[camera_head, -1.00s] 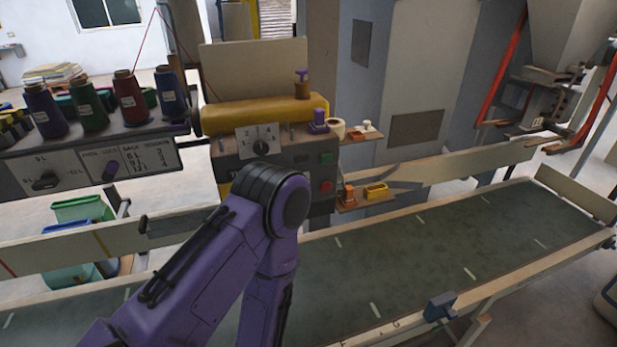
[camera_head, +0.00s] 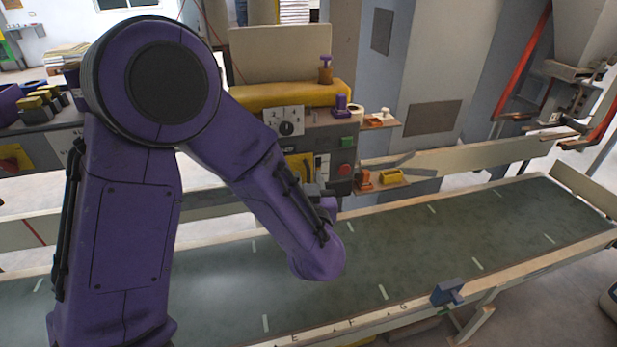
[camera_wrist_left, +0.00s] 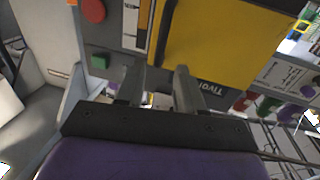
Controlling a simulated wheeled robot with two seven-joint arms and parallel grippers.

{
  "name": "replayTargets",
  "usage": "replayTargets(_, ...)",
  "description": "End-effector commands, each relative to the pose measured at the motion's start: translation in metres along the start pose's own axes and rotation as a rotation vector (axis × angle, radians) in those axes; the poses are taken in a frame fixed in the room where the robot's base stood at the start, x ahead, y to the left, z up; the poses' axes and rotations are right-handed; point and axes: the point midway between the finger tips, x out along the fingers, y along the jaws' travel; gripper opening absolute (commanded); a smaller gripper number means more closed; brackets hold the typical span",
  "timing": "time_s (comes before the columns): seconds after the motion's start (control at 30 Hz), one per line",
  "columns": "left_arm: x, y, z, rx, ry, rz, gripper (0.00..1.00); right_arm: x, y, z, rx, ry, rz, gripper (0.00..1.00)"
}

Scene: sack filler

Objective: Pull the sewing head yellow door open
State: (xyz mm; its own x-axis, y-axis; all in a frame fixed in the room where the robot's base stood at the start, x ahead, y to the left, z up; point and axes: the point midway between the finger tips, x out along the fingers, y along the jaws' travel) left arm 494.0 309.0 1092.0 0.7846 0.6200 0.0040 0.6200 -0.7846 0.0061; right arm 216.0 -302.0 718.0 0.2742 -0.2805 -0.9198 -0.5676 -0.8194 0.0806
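The sewing head (camera_head: 318,130) stands behind the conveyor in the head view, with a dial, a green button and a red button on its front. Part of its yellow door (camera_head: 300,166) shows just beyond my left forearm, which hides the rest. In the left wrist view the yellow door (camera_wrist_left: 225,45) is a large flat panel filling the upper middle. My left gripper (camera_wrist_left: 158,88) has its two fingers apart, close in front of the door's edge beside the dark front panel. I see nothing clearly held between them. In the head view the left fingers are mostly hidden. My right gripper is out of view.
The green conveyor belt (camera_head: 400,240) runs below the sewing head, with a pale rail (camera_head: 400,315) and blue clamp (camera_head: 447,291) in front. Small shelves (camera_head: 395,185) jut out right of the head. A green button (camera_wrist_left: 100,62) shows near the left finger.

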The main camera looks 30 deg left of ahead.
Motion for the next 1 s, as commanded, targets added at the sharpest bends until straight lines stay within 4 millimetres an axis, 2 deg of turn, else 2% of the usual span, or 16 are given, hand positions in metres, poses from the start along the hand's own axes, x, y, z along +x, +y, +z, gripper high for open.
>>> replayTargets(0.17,0.019,0.0,-0.001,-0.001,-0.001,0.001,0.37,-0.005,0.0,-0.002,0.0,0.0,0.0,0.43)
replayTargets(0.43,0.021,0.0,0.001,-0.001,0.0,0.002,0.37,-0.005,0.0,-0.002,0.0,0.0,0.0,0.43)
replayTargets(0.47,0.021,0.0,0.001,-0.001,0.0,0.002,0.3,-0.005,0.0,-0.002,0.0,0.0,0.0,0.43)
replayTargets(0.5,0.021,0.0,0.001,-0.001,0.0,0.002,0.17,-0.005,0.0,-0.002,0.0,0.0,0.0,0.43)
replayTargets(0.57,0.021,0.0,0.001,-0.001,0.0,0.002,0.0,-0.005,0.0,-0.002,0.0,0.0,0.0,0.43)
replayTargets(0.83,0.021,0.004,0.001,0.0,0.0,0.014,0.0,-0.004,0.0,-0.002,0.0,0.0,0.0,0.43)
replayTargets(1.0,0.023,0.022,0.002,0.001,-0.001,0.067,0.0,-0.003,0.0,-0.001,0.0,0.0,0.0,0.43)
